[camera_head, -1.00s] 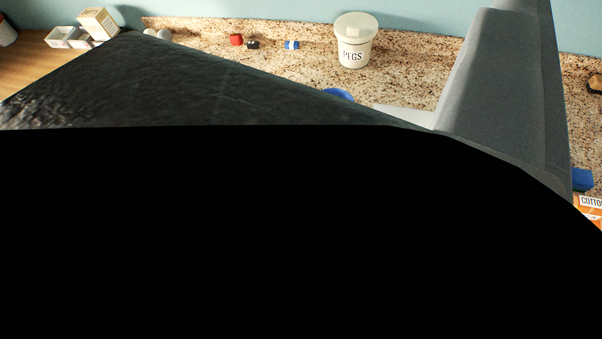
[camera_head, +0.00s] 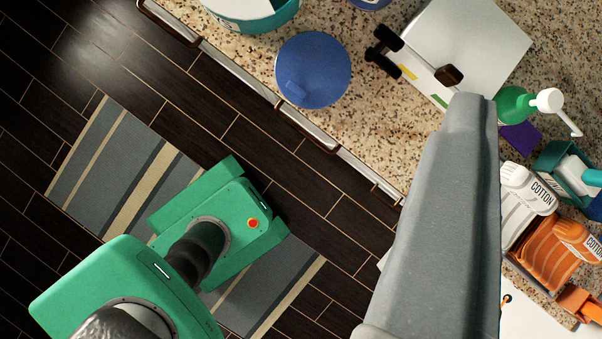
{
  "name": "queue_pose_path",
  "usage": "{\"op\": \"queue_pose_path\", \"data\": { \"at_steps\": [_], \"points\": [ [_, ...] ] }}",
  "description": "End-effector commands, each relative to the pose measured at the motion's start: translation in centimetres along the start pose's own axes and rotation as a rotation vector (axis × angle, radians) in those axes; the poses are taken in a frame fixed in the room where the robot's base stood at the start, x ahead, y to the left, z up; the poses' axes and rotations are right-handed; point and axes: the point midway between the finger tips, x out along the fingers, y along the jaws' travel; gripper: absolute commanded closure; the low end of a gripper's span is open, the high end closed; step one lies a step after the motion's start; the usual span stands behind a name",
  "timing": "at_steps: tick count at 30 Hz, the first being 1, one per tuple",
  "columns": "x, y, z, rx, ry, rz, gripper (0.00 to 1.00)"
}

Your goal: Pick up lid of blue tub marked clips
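A round blue lid (camera_head: 322,65) shows from above on the speckled counter, close to its front edge. A small raised blue tab (camera_head: 295,89) sits at its lower left. The tub under it is hidden, and no "clips" marking shows. Part of another blue round object (camera_head: 370,3) is cut off at the top edge. My grey arm link (camera_head: 435,220) rises through the right of the view, to the right of the lid and apart from it. I cannot make out my gripper's fingers.
A teal tub (camera_head: 292,14) stands left of the lid. A white flat object (camera_head: 490,45) with dark knobs lies right of it. A green pump bottle (camera_head: 514,104), cotton bottles (camera_head: 530,185) and an orange basket (camera_head: 548,252) are further right. Dark floor and a striped mat (camera_head: 110,165) lie below.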

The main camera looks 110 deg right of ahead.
Motion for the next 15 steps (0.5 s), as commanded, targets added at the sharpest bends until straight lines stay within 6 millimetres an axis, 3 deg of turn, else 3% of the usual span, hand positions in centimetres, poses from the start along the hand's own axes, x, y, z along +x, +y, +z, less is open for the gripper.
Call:
{"op": "queue_pose_path", "data": {
  "at_steps": [1, 6, 15],
  "points": [
    [2.6, -1.4, 0.4, -0.077, -0.045, -0.054, 0.6],
    [8.7, -5.6, 1.8, -0.352, -0.166, -0.228, 0.6],
    [17.0, -13.2, 5.4, -0.795, -0.306, -0.566, 0.6]
  ]
}}
